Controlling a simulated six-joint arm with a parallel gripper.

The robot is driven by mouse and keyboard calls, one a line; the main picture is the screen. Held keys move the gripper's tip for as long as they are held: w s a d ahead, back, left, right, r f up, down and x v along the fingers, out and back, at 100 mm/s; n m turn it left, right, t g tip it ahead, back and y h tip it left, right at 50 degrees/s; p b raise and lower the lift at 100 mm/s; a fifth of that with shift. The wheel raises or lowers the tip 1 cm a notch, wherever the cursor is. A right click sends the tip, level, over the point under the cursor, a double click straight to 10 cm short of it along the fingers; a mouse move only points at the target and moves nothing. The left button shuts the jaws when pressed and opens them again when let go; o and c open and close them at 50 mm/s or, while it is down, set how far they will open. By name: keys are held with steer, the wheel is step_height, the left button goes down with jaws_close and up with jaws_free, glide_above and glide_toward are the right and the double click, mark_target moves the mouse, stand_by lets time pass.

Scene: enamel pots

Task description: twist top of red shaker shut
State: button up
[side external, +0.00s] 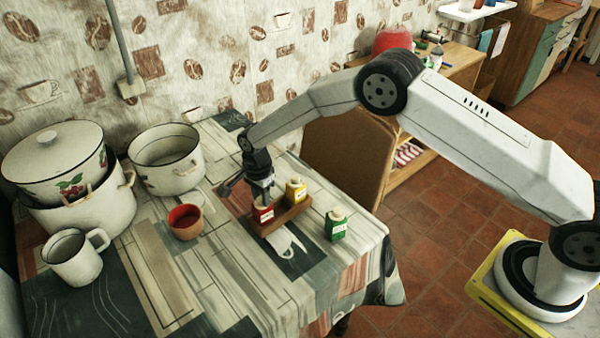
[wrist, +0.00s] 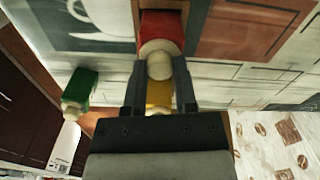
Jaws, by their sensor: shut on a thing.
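The red shaker (side external: 262,214) stands upright in a small wooden rack (side external: 285,215) on the table. It also shows in the wrist view (wrist: 161,30), with its pale round top (wrist: 159,62) between my fingers. My gripper (side external: 262,192) points down over the red shaker and is shut on its top. In the wrist view the two dark fingers (wrist: 160,70) lie on either side of the top. In the side view the fingers partly hide the top, so its turn cannot be told.
A yellow shaker (side external: 296,190) stands in the rack close beside my gripper. A green shaker (side external: 336,224) stands apart on the table. A terracotta cup (side external: 185,222), an open white pot (side external: 166,160), a lidded pot (side external: 75,200) and a mug (side external: 74,258) are to the left.

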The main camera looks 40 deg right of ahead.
steer(key=shift+m, duration=1.6)
steer(key=o, duration=1.3)
steer(key=shift+c, duration=0.2)
steer(key=shift+r, duration=3.55)
steer(key=shift+r, duration=0.15)
step_height(320, 180, up, 8)
steer(key=shift+f, duration=0.25)
